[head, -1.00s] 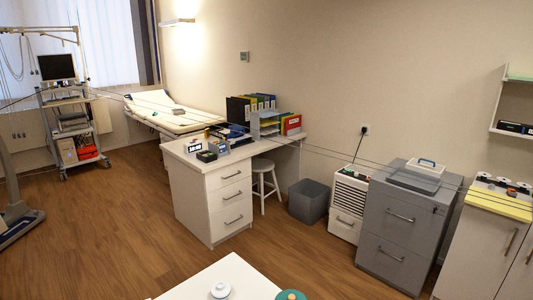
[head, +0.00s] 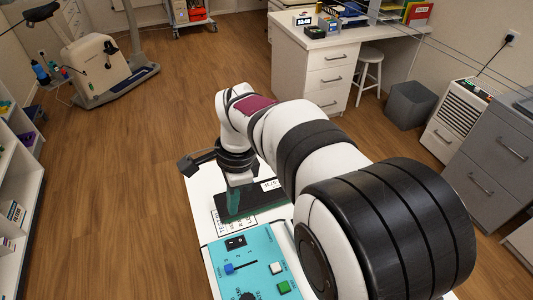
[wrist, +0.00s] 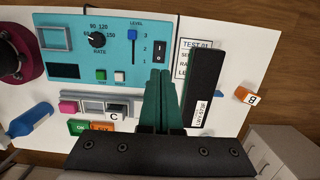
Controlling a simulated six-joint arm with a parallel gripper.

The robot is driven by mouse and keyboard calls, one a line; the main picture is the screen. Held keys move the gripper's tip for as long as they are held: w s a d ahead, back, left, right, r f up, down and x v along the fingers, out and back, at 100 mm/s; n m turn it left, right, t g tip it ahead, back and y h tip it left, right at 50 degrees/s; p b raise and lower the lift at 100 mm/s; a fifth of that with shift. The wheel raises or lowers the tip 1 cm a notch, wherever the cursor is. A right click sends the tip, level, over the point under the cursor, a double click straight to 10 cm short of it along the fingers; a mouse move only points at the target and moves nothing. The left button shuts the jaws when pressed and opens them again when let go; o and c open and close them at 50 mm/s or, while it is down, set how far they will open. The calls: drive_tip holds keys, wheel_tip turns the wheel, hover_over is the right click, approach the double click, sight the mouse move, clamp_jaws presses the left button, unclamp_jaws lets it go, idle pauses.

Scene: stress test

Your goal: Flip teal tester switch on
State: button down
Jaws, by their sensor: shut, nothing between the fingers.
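The teal tester panel (head: 215,262) lies on the white table below my arm; it also shows in the wrist view (wrist: 62,52). Its black rocker switch (head: 235,242) sits near the panel edge, marked I and O in the wrist view (wrist: 160,46). I cannot tell which side is pressed. My gripper (head: 234,214) has green fingers, shut together and empty, pointing down. In the wrist view the fingertips (wrist: 159,72) are just below the switch in the picture, beside the panel's edge. Whether they touch anything is unclear.
The panel also has a RATE knob (wrist: 96,39) and a blue LEVEL slider (wrist: 134,34). A long black labelled bar (wrist: 203,82) and a printed test card (wrist: 186,60) lie beside the fingers. An orange block (wrist: 243,94) and a blue bottle (wrist: 30,121) are near the edges.

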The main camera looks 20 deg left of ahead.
sight(230, 243)
drive_tip(key=f, duration=0.4)
drive_tip(key=s+f, duration=0.1)
drive_tip(key=f, duration=0.4)
drive_tip(key=a+f, duration=0.1)
drive_tip(key=f, duration=0.3)
drive_tip(key=shift+s+a+f, duration=0.1)
drive_tip(key=shift+s+f, duration=0.05)
drive_tip(key=shift+f, duration=0.25)
drive_tip(key=shift+s+a+f, duration=0.1)
drive_tip(key=shift+f, duration=0.1)
drive_tip(key=shift+w+d+r, duration=0.2)
drive_tip(key=shift+w+d, duration=0.4)
